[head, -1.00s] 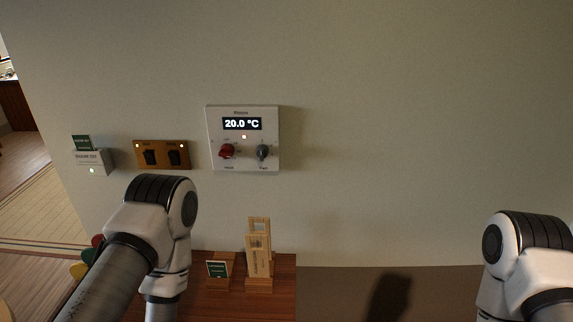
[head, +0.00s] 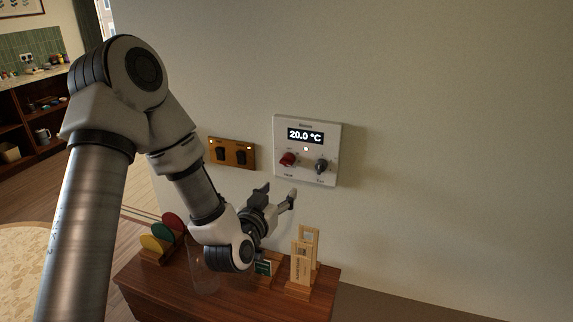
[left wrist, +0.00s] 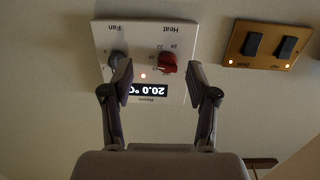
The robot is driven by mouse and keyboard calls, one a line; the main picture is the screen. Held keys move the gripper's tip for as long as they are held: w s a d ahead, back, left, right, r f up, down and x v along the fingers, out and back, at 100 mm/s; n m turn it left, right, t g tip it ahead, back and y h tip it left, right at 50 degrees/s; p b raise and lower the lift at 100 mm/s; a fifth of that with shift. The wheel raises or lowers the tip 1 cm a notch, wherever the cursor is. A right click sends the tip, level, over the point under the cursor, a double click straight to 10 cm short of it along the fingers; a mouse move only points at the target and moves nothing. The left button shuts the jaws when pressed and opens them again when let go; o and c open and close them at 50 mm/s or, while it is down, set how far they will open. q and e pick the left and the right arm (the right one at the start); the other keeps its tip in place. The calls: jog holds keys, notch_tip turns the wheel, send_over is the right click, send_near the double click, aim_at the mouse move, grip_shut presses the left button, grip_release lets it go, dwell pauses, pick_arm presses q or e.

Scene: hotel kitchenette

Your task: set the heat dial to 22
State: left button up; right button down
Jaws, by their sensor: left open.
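The white thermostat panel (head: 330,133) is on the wall, and its display (head: 305,136) reads 20.0 °C. The red heat dial (head: 288,159) is at its lower left and the dark fan dial (head: 321,166) at its lower right. My left gripper (head: 277,193) is open and empty, below and in front of the panel. The left wrist view shows the panel upside down, with the red heat dial (left wrist: 168,63) between the finger lines of the open gripper (left wrist: 160,77), nearer the right finger. The fingers seem apart from the dial. My right gripper is out of view.
A brown plate with two dark switches (head: 232,152) is left of the panel. Below, a wooden cabinet top (head: 225,300) holds a wooden stand (head: 303,262), a small green sign (head: 263,267), a clear glass (head: 205,272) and coloured discs (head: 161,236). The wall right of the panel is bare.

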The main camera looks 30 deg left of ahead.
aim_at(285, 165)
pick_arm(q)
jog(key=shift+t+y, duration=0.4)
jog(key=w+a+r+p, duration=0.1)
jog(key=w, duration=0.1)
jog(key=w+r+p, duration=0.1)
jog(key=w, duration=0.1)
jog(key=w+a+r+p, duration=0.1)
jog(key=w, duration=0.2)
jog(key=shift+a+r, duration=0.1)
jog(key=shift+a, duration=0.25)
jog(key=shift+w+a+n, duration=0.15)
jog(key=shift+w+n, duration=0.15)
jog(key=shift+w, duration=0.05)
grip_shut()
